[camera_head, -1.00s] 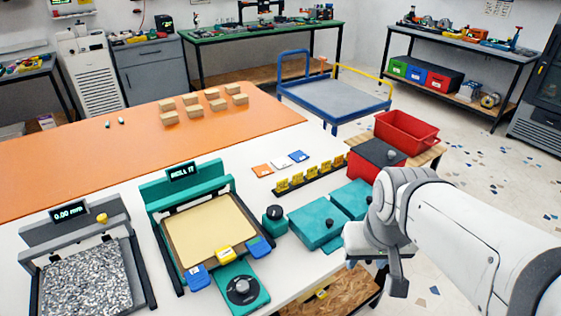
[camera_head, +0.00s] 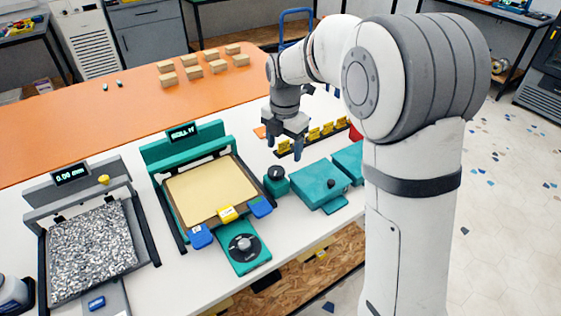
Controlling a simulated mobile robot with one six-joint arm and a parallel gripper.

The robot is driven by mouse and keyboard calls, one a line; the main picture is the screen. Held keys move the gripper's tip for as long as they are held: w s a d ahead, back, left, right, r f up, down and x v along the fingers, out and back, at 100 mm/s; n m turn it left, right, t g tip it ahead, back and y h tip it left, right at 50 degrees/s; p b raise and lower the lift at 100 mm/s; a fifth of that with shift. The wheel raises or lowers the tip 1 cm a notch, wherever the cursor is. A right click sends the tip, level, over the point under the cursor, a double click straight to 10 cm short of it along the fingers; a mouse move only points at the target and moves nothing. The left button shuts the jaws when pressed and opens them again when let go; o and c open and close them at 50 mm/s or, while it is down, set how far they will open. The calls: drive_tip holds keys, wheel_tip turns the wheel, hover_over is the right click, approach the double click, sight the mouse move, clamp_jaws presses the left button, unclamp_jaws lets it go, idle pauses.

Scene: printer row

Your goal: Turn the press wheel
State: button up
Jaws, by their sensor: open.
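A teal machine (camera_head: 158,152) with a small lit display stands on the white table, a cream-coloured bed (camera_head: 207,190) in its frame. A round black wheel with a grey hub (camera_head: 243,247) sits on the teal panel at its front; this looks like the press wheel, though I cannot be sure. A small teal block with a black knob (camera_head: 276,174) stands to the right of the bed. My gripper (camera_head: 285,146) is open and points down, behind and to the right of the wheel, near the row of yellow tags.
A teal box (camera_head: 312,188) with a black knob lies right of the bed. A grey machine (camera_head: 70,185) with a speckled bed stands at left. Wooden blocks (camera_head: 190,73) lie on the orange mat.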

sight(276, 170)
drive_tip(key=shift+w+a+f+n, duration=0.8)
drive_tip(key=shift+a+n, duration=0.15)
drive_tip(key=shift+n, duration=0.25)
drive_tip(key=shift+w+a+f, duration=0.1)
drive_tip(key=shift+a+f, duration=0.05)
drive_tip(key=shift+f, duration=0.1)
drive_tip(key=shift+n, duration=0.3)
wheel_tip(276, 170, down, 7)
drive_tip(key=shift+f, duration=0.2)
drive_tip(key=shift+c, duration=0.3)
